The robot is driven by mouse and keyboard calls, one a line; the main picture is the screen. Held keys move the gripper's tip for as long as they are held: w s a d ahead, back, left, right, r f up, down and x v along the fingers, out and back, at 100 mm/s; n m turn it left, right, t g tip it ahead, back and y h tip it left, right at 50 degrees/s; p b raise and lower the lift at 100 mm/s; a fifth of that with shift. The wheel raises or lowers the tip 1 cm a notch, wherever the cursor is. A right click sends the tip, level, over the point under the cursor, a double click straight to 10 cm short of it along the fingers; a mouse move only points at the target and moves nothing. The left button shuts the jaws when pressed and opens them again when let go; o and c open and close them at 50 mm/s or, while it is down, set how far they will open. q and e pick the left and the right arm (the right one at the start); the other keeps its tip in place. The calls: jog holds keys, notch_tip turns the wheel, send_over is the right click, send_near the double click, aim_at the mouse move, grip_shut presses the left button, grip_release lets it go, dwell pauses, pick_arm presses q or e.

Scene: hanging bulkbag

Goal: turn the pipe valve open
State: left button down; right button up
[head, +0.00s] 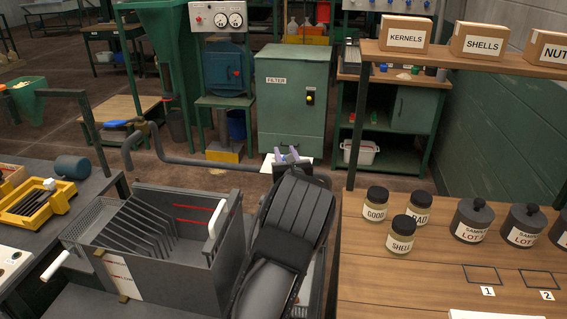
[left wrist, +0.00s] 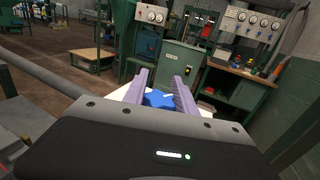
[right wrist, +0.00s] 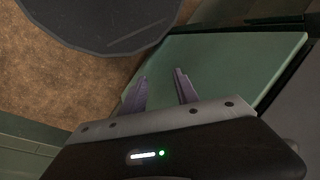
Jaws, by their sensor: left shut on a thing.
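The blue star-shaped valve handle (left wrist: 158,99) sits between the two purple fingers of my left gripper (left wrist: 160,82) in the left wrist view. The left gripper is shut on it. In the head view the left gripper (head: 287,155) is at the right end of a grey pipe (head: 205,161), and the handle is mostly hidden by the fingers.
A grey slotted box (head: 150,262) stands left of my left arm. A wooden shelf (head: 390,285) with jars (head: 375,204) and lidded pots (head: 472,220) is at the right. A green filter cabinet (head: 290,105) stands behind the pipe. Brown floor lies between.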

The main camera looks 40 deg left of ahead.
pick_arm(q)
jog(key=shift+w+d+m+t+h+b, duration=0.15)
jog(key=shift+m+t+h+b, duration=0.55)
jog(key=shift+b, duration=2)
jog(key=shift+w+d+m+t+h+b, duration=0.1)
jog(key=shift+m+t+h+b, duration=0.6)
jog(key=shift+b, duration=2)
jog(key=c, duration=1)
grip_release()
jog(key=v, duration=0.8)
jog(key=shift+w+a+r, duration=0.1)
jog(key=shift+a, duration=0.05)
